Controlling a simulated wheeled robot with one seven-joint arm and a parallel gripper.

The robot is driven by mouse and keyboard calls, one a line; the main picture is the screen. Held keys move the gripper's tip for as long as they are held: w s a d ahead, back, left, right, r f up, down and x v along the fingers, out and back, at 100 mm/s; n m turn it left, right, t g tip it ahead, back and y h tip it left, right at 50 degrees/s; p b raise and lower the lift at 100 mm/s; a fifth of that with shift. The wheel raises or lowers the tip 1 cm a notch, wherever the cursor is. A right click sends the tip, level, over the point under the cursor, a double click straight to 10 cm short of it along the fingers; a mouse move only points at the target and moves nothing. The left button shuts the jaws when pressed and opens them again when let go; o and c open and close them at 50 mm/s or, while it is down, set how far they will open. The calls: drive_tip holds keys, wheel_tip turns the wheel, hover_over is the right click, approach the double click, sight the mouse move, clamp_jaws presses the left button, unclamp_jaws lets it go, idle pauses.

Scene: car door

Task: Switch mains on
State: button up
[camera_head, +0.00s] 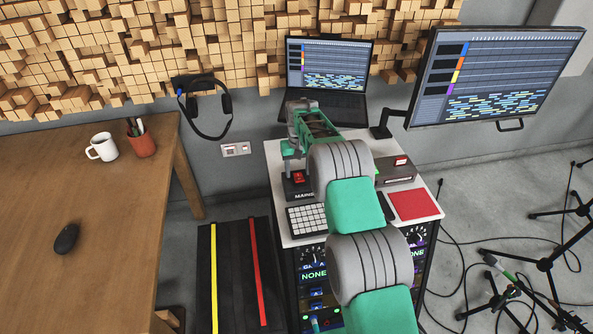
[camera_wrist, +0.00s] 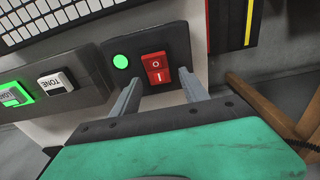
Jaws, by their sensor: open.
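The mains switch is a red rocker (camera_wrist: 157,68) marked O and I on a dark panel, beside a lit round green light (camera_wrist: 120,61). In the wrist view the O end is farther from my gripper and the I end nearer. I cannot tell which end is pressed in. In the head view the red switch (camera_head: 298,177) sits on a dark box labelled MAINS (camera_head: 300,191) at the desk unit's left edge. My gripper (camera_wrist: 163,84) is open and empty, its fingers on either side of the switch in the wrist view; contact cannot be told.
A pad controller (camera_head: 306,219) stands in front of the mains box. A laptop (camera_head: 325,75) stands behind, and a monitor (camera_head: 495,75) hangs at right. A wooden table (camera_head: 95,220) is at left.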

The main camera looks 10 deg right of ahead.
sight(298, 175)
drive_tip(key=r, duration=0.3)
drive_tip(key=r+b, duration=0.1)
drive_tip(key=r, duration=0.3)
drive_tip(key=shift+s+r, duration=0.2)
drive_tip(key=shift+r, duration=0.1)
